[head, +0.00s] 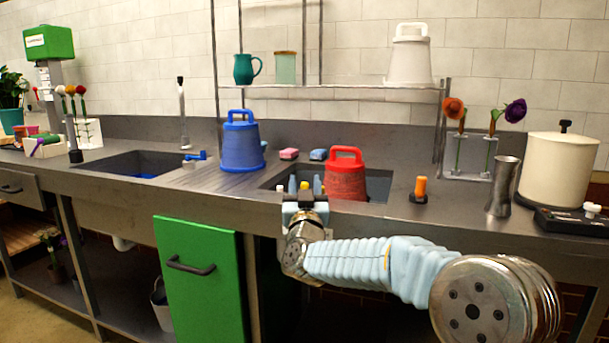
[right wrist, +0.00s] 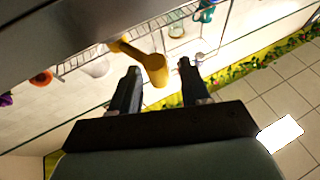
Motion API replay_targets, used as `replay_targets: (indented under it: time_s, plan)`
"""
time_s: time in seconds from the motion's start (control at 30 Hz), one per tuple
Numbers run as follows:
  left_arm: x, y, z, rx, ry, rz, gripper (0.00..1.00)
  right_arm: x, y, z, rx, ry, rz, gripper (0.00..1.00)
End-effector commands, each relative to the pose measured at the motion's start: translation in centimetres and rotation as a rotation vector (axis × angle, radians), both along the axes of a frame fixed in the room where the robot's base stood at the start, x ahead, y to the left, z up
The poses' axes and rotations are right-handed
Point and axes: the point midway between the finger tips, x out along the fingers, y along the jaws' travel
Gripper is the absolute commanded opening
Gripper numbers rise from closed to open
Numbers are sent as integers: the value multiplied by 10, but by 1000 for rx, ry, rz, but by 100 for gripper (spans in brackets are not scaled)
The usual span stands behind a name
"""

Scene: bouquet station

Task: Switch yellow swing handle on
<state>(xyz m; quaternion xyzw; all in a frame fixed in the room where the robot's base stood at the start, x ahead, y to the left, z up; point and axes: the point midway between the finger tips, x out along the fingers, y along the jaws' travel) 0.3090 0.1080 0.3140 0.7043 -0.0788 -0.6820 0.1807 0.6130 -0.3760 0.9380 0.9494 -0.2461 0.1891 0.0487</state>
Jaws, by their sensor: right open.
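The yellow swing handle (right wrist: 154,68) shows in the right wrist view as a yellow lever with a thick rounded end, between the fingertips of my right gripper (right wrist: 160,74). In the head view a small bit of the yellow handle (head: 304,186) shows between the fingers, at the front edge of the right sink. My right gripper (head: 304,192) is open, with a finger on each side of the handle. I cannot tell whether either finger touches it. The handle's base is hidden in the head view. My left gripper is out of view.
A red bucket (head: 346,176) stands upside down just right of the gripper, a blue one (head: 240,145) to the left. An orange knob on a black base (head: 420,190) and a metal vase (head: 502,187) stand farther right. A green door (head: 197,270) is below the counter.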

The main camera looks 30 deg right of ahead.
Motion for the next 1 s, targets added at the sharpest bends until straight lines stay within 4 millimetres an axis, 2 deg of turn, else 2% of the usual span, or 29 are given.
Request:
replay_targets:
  time_s: [0.2,0.5,0.8,0.93,1.0]
  plan:
    - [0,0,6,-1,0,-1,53,17,-10,8,-2,1,-1,46]
    - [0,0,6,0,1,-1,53,19,-10,8,-1,1,1,46]
    - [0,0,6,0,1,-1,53,19,-10,8,-1,1,1,0]
    - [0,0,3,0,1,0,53,18,-10,7,0,0,6,0]
    - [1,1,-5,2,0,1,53,17,-11,4,1,-4,27,0]
